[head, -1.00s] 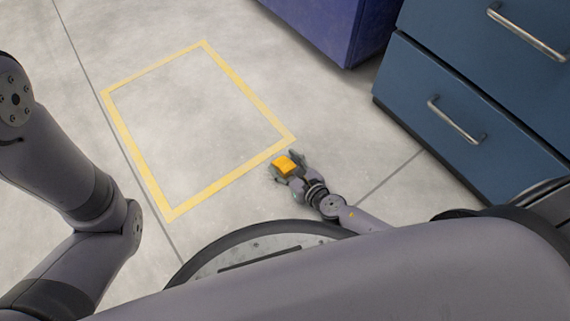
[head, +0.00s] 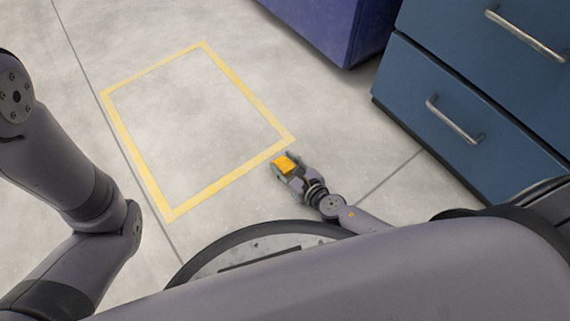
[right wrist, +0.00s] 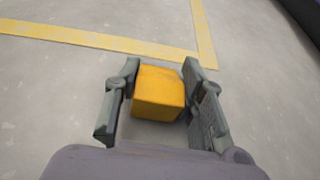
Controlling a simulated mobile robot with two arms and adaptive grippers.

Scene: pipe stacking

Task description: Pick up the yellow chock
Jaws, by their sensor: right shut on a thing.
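The yellow chock (head: 284,164) is a small orange-yellow block near the lower right corner of the yellow floor outline. My right gripper (head: 286,168) is shut on it, with a finger on each side. In the right wrist view the chock (right wrist: 158,92) sits between the two grey fingers of the right gripper (right wrist: 160,90). I cannot tell whether the chock touches the floor. My left arm shows at the left of the head view, but its gripper is out of view.
A yellow taped outline (head: 232,178) marks an empty patch of grey floor. A blue drawer cabinet (head: 450,85) with metal handles stands at the right, and a purple cabinet (head: 335,25) stands at the top. The floor between them and the outline is clear.

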